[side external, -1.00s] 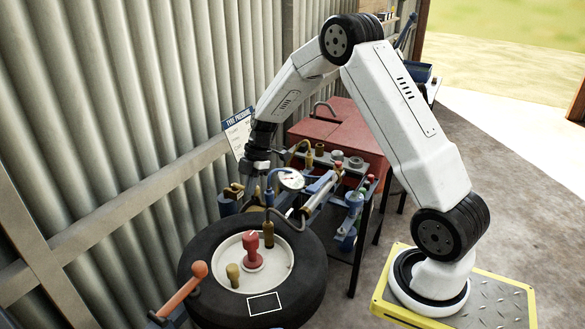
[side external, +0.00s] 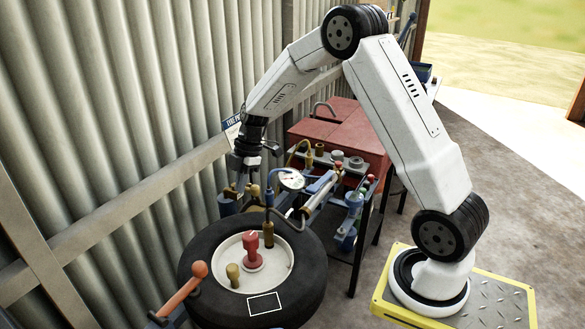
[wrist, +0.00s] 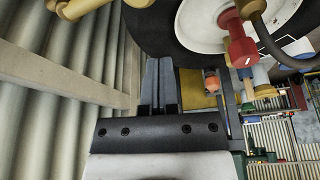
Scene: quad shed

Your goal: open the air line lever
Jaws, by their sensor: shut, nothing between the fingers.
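An orange-red lever with a ball knob (side external: 184,289) slants up at the lower left, in front of the tyre (side external: 206,262). Its orange ball (wrist: 211,80) seems to show beyond my fingers in the wrist view. Yellow brass fittings (side external: 231,191) sit by a blue cylinder (side external: 228,206) behind the tyre, near the wall. The pictures do not settle which of these is the air line lever. My gripper (side external: 241,183) points down close to the brass fittings; contact cannot be told. In the wrist view its fingers (wrist: 158,64) are together and empty.
A red knob (side external: 252,246) stands on the tyre's white hub. A gauge (side external: 291,180) with hoses is right of my gripper. The corrugated wall (side external: 120,110) is close on the left. The floor (side external: 520,200) at the right is clear.

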